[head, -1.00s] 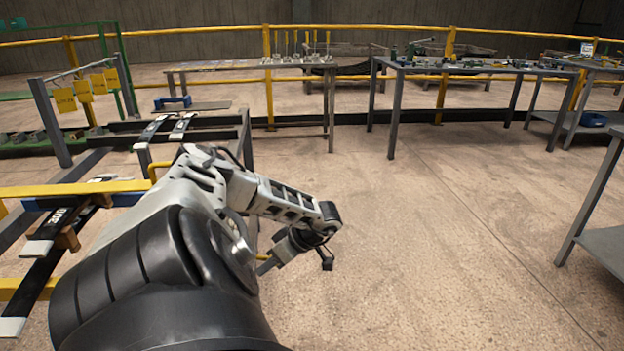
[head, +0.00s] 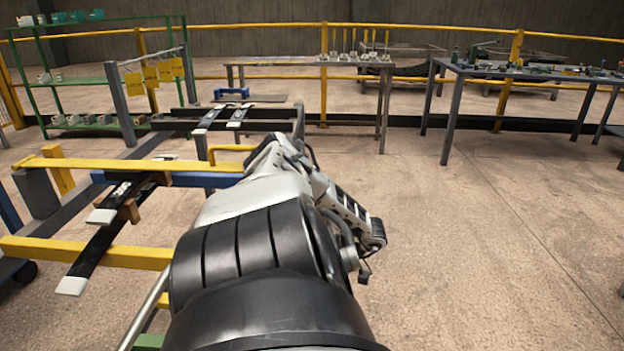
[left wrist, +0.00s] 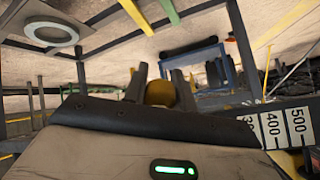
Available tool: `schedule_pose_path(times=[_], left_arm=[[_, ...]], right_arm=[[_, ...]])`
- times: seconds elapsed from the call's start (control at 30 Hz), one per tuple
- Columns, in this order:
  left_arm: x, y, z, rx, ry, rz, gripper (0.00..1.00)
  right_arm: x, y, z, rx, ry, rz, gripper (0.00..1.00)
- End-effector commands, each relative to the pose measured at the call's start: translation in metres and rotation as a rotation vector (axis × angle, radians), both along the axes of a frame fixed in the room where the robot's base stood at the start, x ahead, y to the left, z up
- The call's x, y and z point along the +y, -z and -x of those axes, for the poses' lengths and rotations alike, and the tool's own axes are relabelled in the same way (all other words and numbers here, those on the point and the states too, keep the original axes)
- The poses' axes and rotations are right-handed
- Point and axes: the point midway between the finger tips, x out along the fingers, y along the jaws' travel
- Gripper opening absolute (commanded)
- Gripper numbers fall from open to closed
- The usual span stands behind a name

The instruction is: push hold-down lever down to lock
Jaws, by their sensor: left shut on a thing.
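In the left wrist view my left gripper (left wrist: 160,80) has its two dark fingers on either side of a rounded yellow piece (left wrist: 160,94), which looks like a lever grip, and is shut on it. In the head view my arm fills the lower middle, and its bulk hides the fingers and the held piece. The rack has a yellow bar (head: 130,164) lying across dark leaf springs with pale ends (head: 103,216). A bent yellow handle (head: 232,148) shows just left of my arm. I cannot tell whether it belongs to the lever. My right gripper is not in view.
A second yellow beam (head: 105,252) crosses the rack lower down. A numbered scale plate (left wrist: 272,130) shows at the right of the wrist view. Tables (head: 520,73) and a yellow railing (head: 225,80) stand behind. The floor (head: 490,220) right of my arm is clear.

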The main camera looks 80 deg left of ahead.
Motion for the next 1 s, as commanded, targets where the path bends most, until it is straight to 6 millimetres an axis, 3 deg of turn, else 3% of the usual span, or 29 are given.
schedule_pose_path(times=[0.03,0.17,0.2,0.27,0.67,1.0], left_arm=[[0.003,-0.004,0.009,0.031,-0.009,-0.009,0.00],[0.003,-0.004,0.009,0.031,-0.009,-0.009,0.00],[0.003,-0.004,0.009,0.031,-0.009,-0.011,0.32],[0.003,-0.004,0.009,0.030,-0.008,-0.010,0.48],[-0.001,-0.007,-0.003,0.015,0.000,-0.003,0.48],[-0.023,-0.054,-0.053,0.012,-0.003,-0.003,0.48]], right_arm=[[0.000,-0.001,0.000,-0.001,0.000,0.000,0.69],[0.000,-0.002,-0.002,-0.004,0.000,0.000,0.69],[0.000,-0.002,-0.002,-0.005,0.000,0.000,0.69],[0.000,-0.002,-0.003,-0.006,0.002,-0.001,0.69],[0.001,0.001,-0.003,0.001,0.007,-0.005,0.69],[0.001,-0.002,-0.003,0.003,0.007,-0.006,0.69]])
